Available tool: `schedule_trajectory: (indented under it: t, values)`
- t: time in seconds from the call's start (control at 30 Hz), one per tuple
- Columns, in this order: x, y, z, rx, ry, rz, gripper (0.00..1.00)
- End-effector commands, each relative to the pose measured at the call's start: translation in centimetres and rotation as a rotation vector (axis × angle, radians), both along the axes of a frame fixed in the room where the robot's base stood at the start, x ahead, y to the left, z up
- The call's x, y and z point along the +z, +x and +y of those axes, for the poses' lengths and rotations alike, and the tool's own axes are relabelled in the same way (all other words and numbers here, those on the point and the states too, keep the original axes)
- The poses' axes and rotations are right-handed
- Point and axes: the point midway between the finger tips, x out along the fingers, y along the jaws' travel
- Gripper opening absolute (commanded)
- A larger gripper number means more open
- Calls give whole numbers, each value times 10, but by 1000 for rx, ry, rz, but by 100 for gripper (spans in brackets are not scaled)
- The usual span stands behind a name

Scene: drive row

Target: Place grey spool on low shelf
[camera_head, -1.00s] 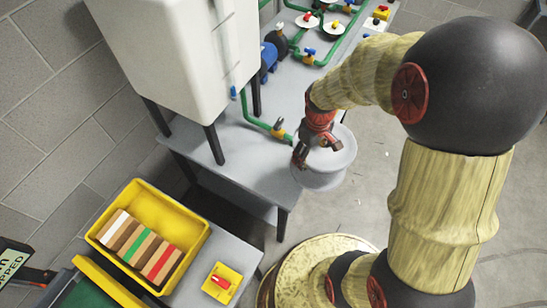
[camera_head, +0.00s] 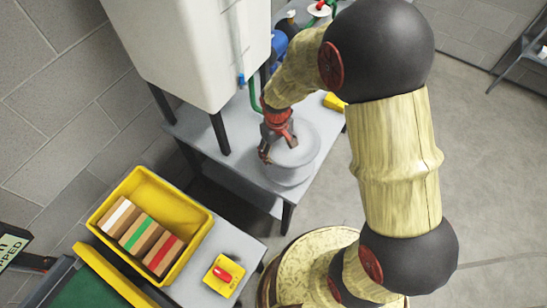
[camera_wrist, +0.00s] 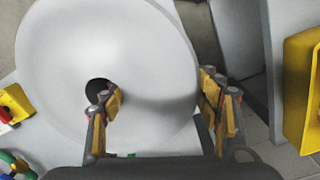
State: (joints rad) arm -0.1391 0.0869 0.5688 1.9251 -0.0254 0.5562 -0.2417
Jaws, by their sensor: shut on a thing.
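The grey spool (camera_head: 300,155) hangs in my gripper (camera_head: 272,148) and overlaps the right front part of the grey table in the head view. I cannot tell its height above the tabletop. In the wrist view the spool (camera_wrist: 120,45) shows its round pale face with a dark centre hole. One finger of my gripper (camera_wrist: 160,84) is at the hole and the other is outside the rim, so it is shut on the spool's side. The low shelf (camera_head: 235,185) shows as a grey board beneath the tabletop, partly hidden by it.
The grey table (camera_head: 193,124) carries a large white tank (camera_head: 195,45) on dark legs. A yellow bin (camera_head: 195,250) with several striped blocks and a yellow box with a red switch (camera_head: 222,275) sit on a lower bench at front left. Open floor lies to the right.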

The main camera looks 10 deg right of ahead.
Motion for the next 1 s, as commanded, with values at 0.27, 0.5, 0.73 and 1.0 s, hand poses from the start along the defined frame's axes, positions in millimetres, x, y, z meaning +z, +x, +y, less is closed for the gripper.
schedule_trajectory:
  t: [0.27, 0.5, 0.73, 1.0]
  values:
    - [-17, 5, 12, 1, 0, 1, 0]
    - [-44, 5, 10, 0, 0, -1, 0]
    - [-43, 5, 10, 0, 0, -1, 0]
    - [-43, 5, 10, 0, 0, 0, 75]
